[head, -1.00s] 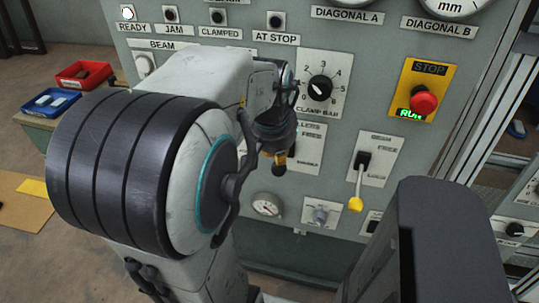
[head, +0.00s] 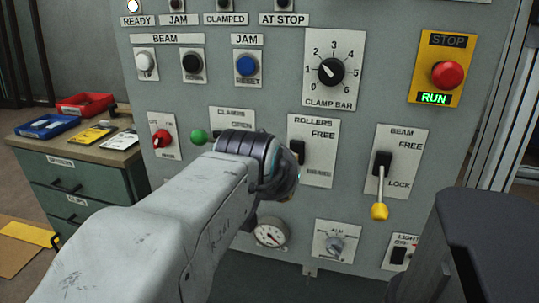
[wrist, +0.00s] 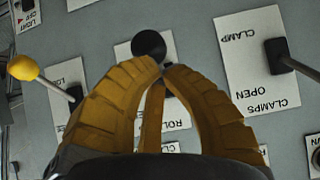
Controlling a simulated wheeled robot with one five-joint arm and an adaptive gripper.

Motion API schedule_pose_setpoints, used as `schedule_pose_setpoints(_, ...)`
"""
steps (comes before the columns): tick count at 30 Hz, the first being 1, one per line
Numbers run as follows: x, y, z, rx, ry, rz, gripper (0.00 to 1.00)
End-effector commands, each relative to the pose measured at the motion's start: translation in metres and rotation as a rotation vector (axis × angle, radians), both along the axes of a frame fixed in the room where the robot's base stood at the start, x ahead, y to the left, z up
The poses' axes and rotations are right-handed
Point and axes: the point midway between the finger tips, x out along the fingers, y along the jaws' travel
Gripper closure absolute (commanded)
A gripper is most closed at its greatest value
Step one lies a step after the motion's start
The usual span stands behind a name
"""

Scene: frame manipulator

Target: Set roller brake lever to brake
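The roller plate (head: 322,140), marked ROLLERS and FREE, is in the middle of the panel in the head view. A black lever pivot (head: 297,150) shows on it, partly behind my wrist, which hides the rest of the lever. In the wrist view, turned upside down, the roller plate (wrist: 177,115) lies behind my yellow fingers. A round black knob (wrist: 149,45) sits just beyond the fingertips. My gripper (wrist: 163,68) has its fingertips drawn together beside the knob's lower edge; whether they touch it is unclear.
The yellow-tipped beam lever (head: 380,190) hangs down to the right, and it shows in the wrist view (wrist: 24,67). The green-knobbed clamps lever (head: 200,137) is left of my wrist. A gauge (head: 271,232) and selector knob (head: 335,243) sit below.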

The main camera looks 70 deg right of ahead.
Motion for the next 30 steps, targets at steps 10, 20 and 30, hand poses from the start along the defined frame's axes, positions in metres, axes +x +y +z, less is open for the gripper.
schedule_pose_setpoints(10, 0.0, -0.001, -0.011, -0.1, -0.001, 0.0, 1.0)
schedule_pose_setpoints(20, 0.0, -0.001, -0.006, -0.099, -0.001, 0.0, 1.0)
schedule_pose_setpoints(30, 0.0, -0.001, 0.005, -0.098, -0.001, 0.0, 1.0)
